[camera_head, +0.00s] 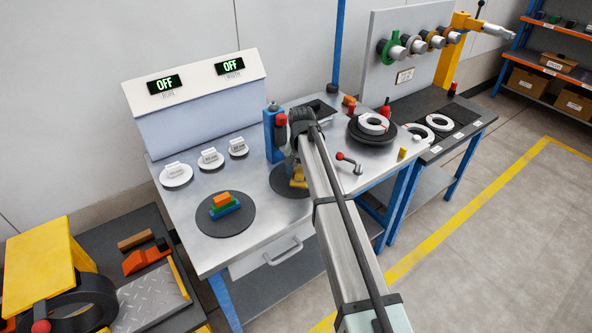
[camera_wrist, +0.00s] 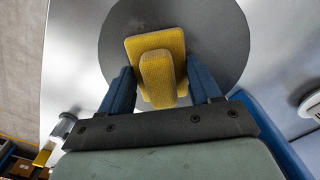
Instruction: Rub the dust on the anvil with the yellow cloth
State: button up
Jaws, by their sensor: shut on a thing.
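The yellow cloth (camera_wrist: 142,48), a pad with a raised grip, is between the two blue fingers of my gripper (camera_wrist: 160,74) in the wrist view. My gripper is shut on the raised grip. The cloth is over a dark grey round plate (camera_wrist: 222,38); I cannot tell whether it touches. In the head view the cloth (camera_head: 298,183) shows at the end of my arm, and the same plate (camera_head: 281,188) is partly hidden behind my arm. I cannot tell for sure which part is the anvil. No dust can be made out.
A blue upright post (camera_head: 270,133) stands close behind my gripper. A second dark disc (camera_head: 226,226) with stacked coloured blocks is at left. A red-knobbed lever (camera_head: 348,160) and a dark turntable with a white ring (camera_head: 374,124) are at right. Bare metal lies between the discs.

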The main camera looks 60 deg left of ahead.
jog(key=shift+s+d+f, duration=0.1)
jog(key=shift+s+d, duration=0.05)
jog(key=shift+d, duration=0.55)
jog(key=shift+s+d+f, duration=0.1)
jog(key=shift+d, duration=0.6)
jog(key=shift+d+r, duration=0.1)
jog(key=shift+d, duration=1.25)
jog(key=shift+a+r, duration=0.1)
jog(key=shift+r, duration=0.05)
jog(key=shift+r, duration=2.95)
notch_tip(320, 180, up, 3)
